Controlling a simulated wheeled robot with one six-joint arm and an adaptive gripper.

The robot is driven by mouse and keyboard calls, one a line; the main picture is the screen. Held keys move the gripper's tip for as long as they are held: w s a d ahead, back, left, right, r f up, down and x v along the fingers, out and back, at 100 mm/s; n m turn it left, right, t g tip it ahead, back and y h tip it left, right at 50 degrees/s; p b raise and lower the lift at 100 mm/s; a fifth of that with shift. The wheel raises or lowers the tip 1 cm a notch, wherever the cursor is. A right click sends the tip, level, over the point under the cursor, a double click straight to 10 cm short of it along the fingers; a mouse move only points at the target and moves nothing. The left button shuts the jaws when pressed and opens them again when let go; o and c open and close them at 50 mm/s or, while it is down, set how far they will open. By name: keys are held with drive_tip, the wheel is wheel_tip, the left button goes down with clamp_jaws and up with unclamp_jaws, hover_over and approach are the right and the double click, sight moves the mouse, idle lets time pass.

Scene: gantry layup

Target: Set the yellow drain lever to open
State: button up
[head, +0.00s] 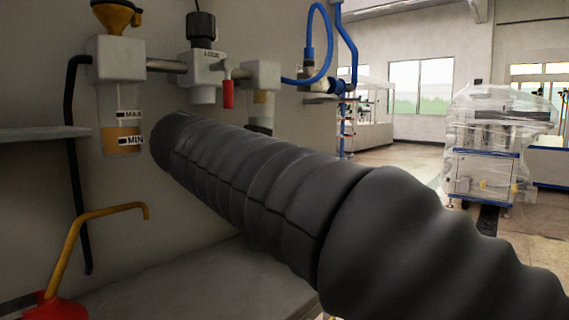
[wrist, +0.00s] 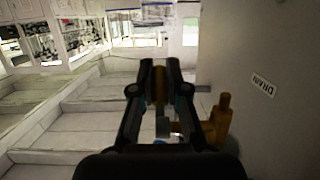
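In the wrist view my gripper (wrist: 160,66) has its two black fingers drawn close together, with a narrow gap. A dull yellow-brown upright piece, which looks like the drain lever (wrist: 160,84), fills this gap and appears to touch both fingers. A grey part (wrist: 163,127) shows below it between the finger links. A brass-coloured fitting (wrist: 220,120) stands just right of the fingers, beside the wall. A DRAIN label (wrist: 263,86) is on the wall at the right. In the head view my dark arm hides the gripper and the lever.
In the head view, a filter bowl with MAX and MIN marks (head: 123,130) and a unit with a red tab (head: 205,67) hang on the wall. A red can with a yellow spout (head: 75,245) stands lower left. A grey shelf (head: 40,134) juts out at left.

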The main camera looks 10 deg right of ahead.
drive_tip(key=o, duration=0.4)
drive_tip(key=shift+c, duration=0.2)
